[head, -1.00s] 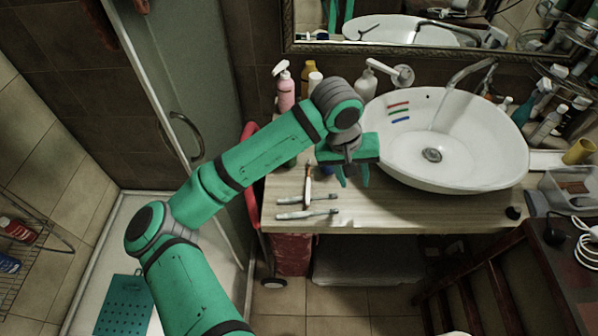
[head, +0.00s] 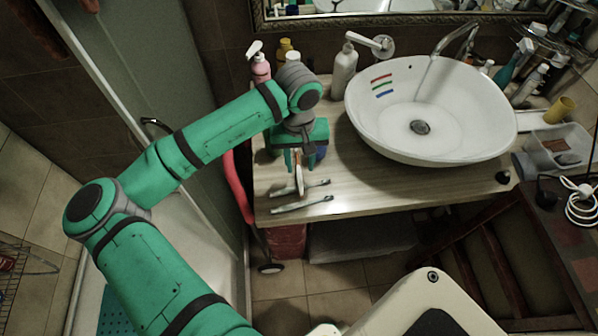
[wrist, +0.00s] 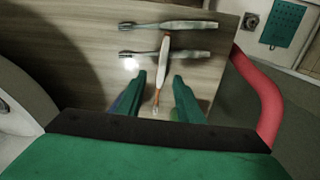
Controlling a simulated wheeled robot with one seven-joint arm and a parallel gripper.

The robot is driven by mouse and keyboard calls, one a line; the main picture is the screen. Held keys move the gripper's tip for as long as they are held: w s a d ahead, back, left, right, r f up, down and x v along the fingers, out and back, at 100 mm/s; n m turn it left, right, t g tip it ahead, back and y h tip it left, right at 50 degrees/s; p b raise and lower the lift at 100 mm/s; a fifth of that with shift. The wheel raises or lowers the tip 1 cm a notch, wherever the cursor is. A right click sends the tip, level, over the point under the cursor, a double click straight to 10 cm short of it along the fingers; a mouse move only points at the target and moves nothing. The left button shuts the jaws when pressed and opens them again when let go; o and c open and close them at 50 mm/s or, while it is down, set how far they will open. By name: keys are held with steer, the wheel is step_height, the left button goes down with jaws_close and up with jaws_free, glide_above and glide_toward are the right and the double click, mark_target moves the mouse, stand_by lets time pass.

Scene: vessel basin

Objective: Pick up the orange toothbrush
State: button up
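The orange toothbrush (head: 299,181) lies on the wooden counter, and its handle end crosses a grey-white toothbrush. In the wrist view the orange toothbrush (wrist: 163,70) has a white handle end and an orange neck. Its neck reaches down between the two fingers of my gripper (wrist: 160,100). My gripper (head: 300,163) is open and points down over the toothbrush's near-wall end. A gap shows on both sides of the brush. I cannot tell the fingers' exact height above the counter. In the wrist view the brush head is near the gripper's palm.
Two grey-white toothbrushes, the crossed one (wrist: 190,54) and a separate one (wrist: 178,26), lie close by. The white basin (head: 420,158) stands to the right. A pink bottle (head: 260,68) and a white dispenser (head: 343,72) stand behind. A red curved rail (wrist: 262,95) runs beside the counter edge.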

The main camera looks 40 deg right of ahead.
mark_target(299, 174)
step_height(299, 174, down, 4)
steer(key=shift+w+f, duration=0.1)
steer(key=shift+w, duration=0.05)
jaws_close()
steer(key=shift+r, duration=0.2)
